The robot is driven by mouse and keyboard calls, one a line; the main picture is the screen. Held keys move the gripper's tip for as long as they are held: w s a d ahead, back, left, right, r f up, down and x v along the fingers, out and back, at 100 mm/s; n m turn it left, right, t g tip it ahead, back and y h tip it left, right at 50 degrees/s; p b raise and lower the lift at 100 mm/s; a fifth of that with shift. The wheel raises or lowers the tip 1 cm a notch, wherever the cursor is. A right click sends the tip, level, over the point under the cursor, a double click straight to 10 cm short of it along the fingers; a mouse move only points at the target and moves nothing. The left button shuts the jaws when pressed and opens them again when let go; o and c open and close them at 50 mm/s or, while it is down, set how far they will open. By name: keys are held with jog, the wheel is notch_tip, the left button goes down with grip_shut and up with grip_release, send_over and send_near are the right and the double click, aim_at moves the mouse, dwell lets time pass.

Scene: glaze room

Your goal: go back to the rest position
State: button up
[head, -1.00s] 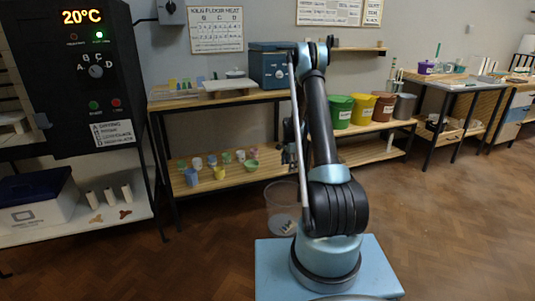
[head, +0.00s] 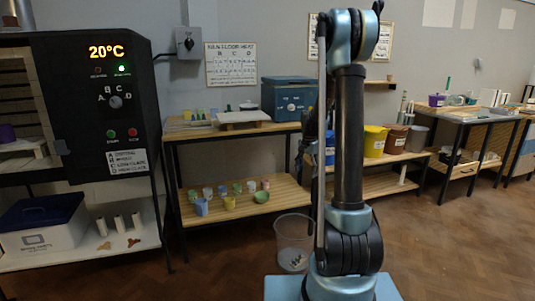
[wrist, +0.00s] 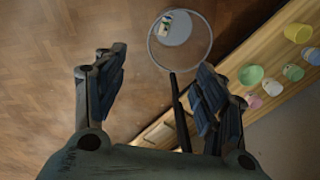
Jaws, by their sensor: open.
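My gripper (wrist: 160,90) shows in the wrist view with its two dark fingers spread wide and nothing between them. It points down over the wooden floor, with the clear bin (wrist: 180,40) beyond the fingertips and the low shelf (wrist: 262,42) to the right. In the head view my arm stands nearly upright in front of the benches. The gripper is mostly hidden behind the arm there, so its jaws cannot be made out.
A kiln (head: 85,105) reading 20°C stands at the left. A shelf bench (head: 238,134) holds several small cups (head: 201,207) below and a blue box (head: 289,98) on top. Glaze buckets (head: 375,141) stand right of my arm. The clear bin (head: 293,240) stands on the floor. Open floor (head: 460,240) lies at the right.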

jog(key=s+r+n, duration=0.2)
jog(key=s+r, duration=0.2)
jog(key=s, duration=0.7)
jog(key=s+r+n, duration=0.2)
jog(key=s+r, duration=0.3)
jog(key=s, duration=0.6)
jog(key=s+f+n, duration=0.2)
jog(key=s+f, duration=0.1)
jog(key=s, duration=0.6)
jog(key=s+f+n+t, duration=0.1)
jog(key=s+f+n, duration=0.2)
jog(key=s, duration=0.7)
jog(key=shift+s+d+f, duration=0.2)
jog(key=shift+s+f, duration=0.1)
jog(key=shift+f, duration=0.25)
jog(key=shift+w+f, duration=0.2)
jog(key=shift+w, duration=0.25)
